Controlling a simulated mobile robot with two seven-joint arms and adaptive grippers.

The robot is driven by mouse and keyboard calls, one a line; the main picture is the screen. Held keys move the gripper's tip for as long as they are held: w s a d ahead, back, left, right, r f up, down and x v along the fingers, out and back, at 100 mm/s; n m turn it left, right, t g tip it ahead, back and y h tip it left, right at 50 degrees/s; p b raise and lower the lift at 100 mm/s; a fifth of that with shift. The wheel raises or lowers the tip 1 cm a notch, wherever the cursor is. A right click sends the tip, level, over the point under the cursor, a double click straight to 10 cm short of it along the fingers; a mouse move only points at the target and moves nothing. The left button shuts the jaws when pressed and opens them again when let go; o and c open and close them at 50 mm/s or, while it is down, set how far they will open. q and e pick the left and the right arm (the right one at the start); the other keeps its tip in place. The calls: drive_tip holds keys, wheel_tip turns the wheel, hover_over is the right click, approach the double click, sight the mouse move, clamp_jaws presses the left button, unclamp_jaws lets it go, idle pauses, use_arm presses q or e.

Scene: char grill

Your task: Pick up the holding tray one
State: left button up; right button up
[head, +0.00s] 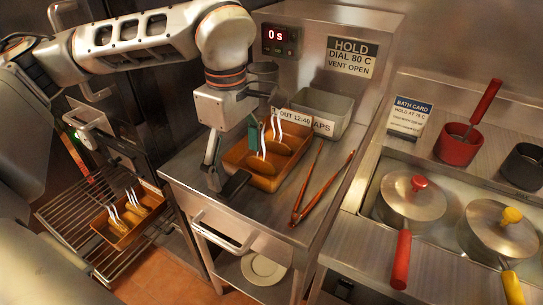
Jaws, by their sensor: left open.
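Two brown trays holding browned food pieces with white steam-like wisps are in the head view; I cannot read which is holding tray one. One tray (238,155) rests on the steel counter. The other tray (122,243) sits on the wire rack at the lower left. My left gripper (232,163) points down at the left end of the counter tray, its dark fingers spread apart. It hides part of that end, and I cannot tell whether it touches the rim. My right gripper is not in view.
Tongs (318,188) lie right of the counter tray. A metal bin (322,118) with a label stands behind it. Lidded pots with a red handle (402,258) and a yellow handle (511,288) stand at the right. A plate (263,268) lies on the shelf below.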

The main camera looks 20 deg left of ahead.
sight(235, 182)
use_arm(q)
drive_tip(key=shift+s+f, duration=0.2)
drive_tip(key=shift+f, duration=0.7)
drive_tip(key=f, duration=0.5)
drive_tip(key=shift+a, duration=0.35)
drive_tip(key=shift+w, duration=0.1)
drive_tip(key=c, duration=1.5)
drive_tip(key=shift+r, duration=0.1)
drive_tip(key=shift+c, duration=0.2)
